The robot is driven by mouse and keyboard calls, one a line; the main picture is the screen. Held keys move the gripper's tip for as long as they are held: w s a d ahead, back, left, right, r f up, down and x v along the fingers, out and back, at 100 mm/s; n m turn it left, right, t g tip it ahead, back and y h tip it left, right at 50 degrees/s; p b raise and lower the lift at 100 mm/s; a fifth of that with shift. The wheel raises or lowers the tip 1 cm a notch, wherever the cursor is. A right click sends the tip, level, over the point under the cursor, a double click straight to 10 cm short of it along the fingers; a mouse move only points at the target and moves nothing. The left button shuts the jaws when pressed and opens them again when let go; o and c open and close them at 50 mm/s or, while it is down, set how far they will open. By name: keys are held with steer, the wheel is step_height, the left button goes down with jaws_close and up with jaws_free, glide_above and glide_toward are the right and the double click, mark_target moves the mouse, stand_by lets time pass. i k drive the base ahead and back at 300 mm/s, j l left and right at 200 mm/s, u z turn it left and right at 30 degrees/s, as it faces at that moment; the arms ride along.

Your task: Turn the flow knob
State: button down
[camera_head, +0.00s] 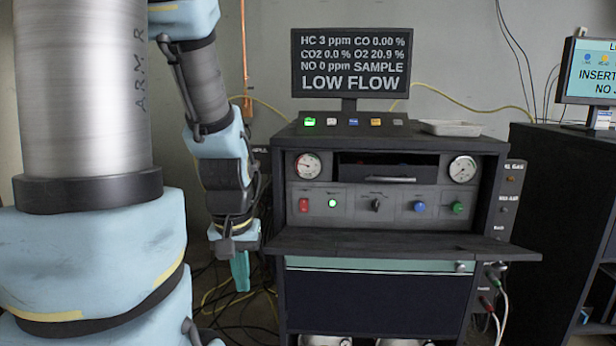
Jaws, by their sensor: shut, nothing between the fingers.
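A dark knob (376,204) sits in the middle of the grey control panel (342,207) on the cabinet front; it is the likely flow knob, but its label is too small to read. A monitor (351,63) above the cabinet reads LOW FLOW. My gripper (241,282) has teal fingers and points down, left of the cabinet and lower than the panel. It is shut and empty, apart from the knob.
Two gauges flank the slot above. A dark fold-down shelf (400,243) juts out below the panel. Cables hang behind my gripper.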

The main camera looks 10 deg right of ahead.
mark_target(456, 207)
steer(key=l+u, duration=0.1)
steer(key=u, duration=0.4)
steer(key=l+u, duration=0.35)
steer(key=k+l+u, duration=0.3)
steer(key=l+u, duration=0.35)
steer(key=k+l+u, duration=0.3)
steer(key=k+l, duration=0.45)
steer(key=k+l+u, duration=0.3)
steer(key=k+l, duration=1.5)
steer(key=k, duration=0.2)
steer(key=i+j, duration=0.2)
steer(key=i, duration=0.25)
